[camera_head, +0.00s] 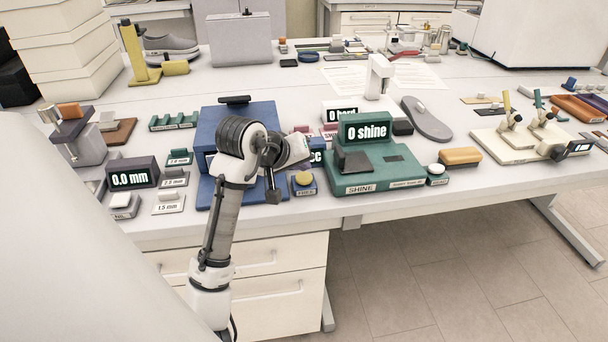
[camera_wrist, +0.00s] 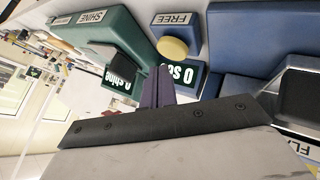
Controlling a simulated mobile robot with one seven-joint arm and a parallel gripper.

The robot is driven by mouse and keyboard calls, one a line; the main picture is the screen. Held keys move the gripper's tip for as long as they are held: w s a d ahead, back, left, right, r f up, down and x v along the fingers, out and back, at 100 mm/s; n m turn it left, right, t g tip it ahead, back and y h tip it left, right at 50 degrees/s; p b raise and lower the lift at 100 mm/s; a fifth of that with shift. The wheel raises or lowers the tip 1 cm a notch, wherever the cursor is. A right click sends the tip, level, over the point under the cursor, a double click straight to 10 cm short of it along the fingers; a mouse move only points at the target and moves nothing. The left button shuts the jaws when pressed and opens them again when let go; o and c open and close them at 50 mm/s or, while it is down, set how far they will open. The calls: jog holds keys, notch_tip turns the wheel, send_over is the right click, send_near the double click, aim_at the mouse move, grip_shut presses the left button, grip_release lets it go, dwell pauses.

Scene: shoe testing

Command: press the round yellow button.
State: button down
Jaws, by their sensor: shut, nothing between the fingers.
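The round yellow button (camera_head: 303,178) sits on top of a small blue box (camera_head: 304,189) at the table's front, between the blue machine and the green shine tester. In the wrist view the button (camera_wrist: 172,48) shows on its box labelled FREE (camera_wrist: 178,20). My gripper (camera_wrist: 163,70) is shut and empty, its purple-grey fingertips just short of the button in that picture. They look apart from it, but the exact gap is hard to judge. In the head view my white hand is above and behind the button, and its fingertips are not clear.
The green shine tester (camera_head: 373,176) with its "0 shine" display stands close right of the button. The large blue machine (camera_head: 207,128) stands to the left, partly behind my arm.

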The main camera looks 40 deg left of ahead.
aim_at(301, 179)
notch_tip(301, 179, up, 5)
jog(key=p, duration=0.4)
jog(key=shift+f, duration=0.1)
dwell(0.7)
